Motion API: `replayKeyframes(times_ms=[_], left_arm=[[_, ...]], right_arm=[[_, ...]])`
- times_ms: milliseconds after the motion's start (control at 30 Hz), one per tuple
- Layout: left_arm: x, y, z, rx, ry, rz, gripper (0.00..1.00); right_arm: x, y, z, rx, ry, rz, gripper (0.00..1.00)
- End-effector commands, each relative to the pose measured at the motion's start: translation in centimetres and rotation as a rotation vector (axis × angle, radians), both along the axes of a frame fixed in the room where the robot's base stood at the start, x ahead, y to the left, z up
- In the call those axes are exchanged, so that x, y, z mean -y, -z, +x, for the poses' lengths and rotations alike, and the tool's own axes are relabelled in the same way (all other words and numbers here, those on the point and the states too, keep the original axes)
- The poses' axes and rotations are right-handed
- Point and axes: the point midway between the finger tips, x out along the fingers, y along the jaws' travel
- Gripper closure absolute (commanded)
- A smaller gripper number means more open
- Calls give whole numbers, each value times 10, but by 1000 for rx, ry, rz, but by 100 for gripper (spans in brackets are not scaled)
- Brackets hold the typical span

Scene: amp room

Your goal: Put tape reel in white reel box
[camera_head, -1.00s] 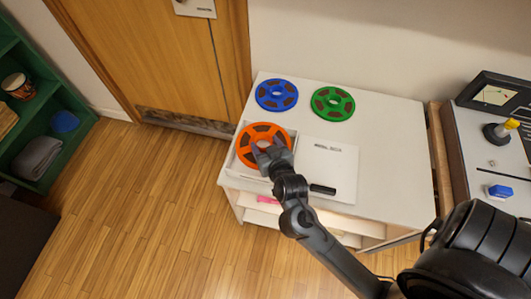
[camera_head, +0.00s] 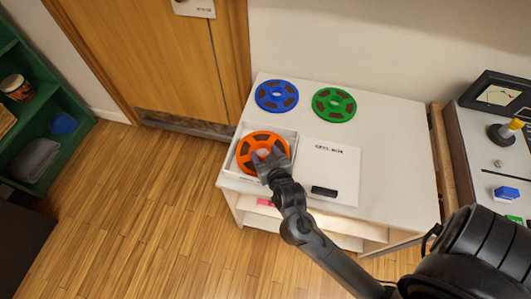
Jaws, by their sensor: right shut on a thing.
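The orange tape reel (camera_head: 246,147) lies flat in or just above the tray of the open white reel box (camera_head: 232,178); I cannot tell whether it touches the bottom. The box's flat lid half (camera_head: 330,172), with lettering and a black handle, lies open to the right of the tray. My right gripper (camera_head: 266,160) is shut on the orange reel near its hub and covers its near right part. My left gripper is not in view.
A blue reel (camera_head: 276,96) and a green reel (camera_head: 334,104) lie at the back of the white table (camera_head: 395,150). Tape equipment (camera_head: 490,150) stands at the right and a green shelf (camera_head: 45,115) at the left. The table's right part is clear.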

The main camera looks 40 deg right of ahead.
Motion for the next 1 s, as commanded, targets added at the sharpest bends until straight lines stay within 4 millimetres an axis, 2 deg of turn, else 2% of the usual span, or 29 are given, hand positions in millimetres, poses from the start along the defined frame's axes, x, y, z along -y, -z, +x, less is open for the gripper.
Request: replayKeyframes(times_ms=[300,333,500,800,1000], left_arm=[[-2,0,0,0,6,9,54],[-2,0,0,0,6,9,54],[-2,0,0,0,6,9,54],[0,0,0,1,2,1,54],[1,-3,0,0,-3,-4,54]], right_arm=[[0,6,0,3,0,-1,80],[0,7,0,-1,1,-1,34],[0,7,0,-1,1,-1,10],[0,5,0,0,0,0,10],[-1,-9,-3,0,0,1,10]])
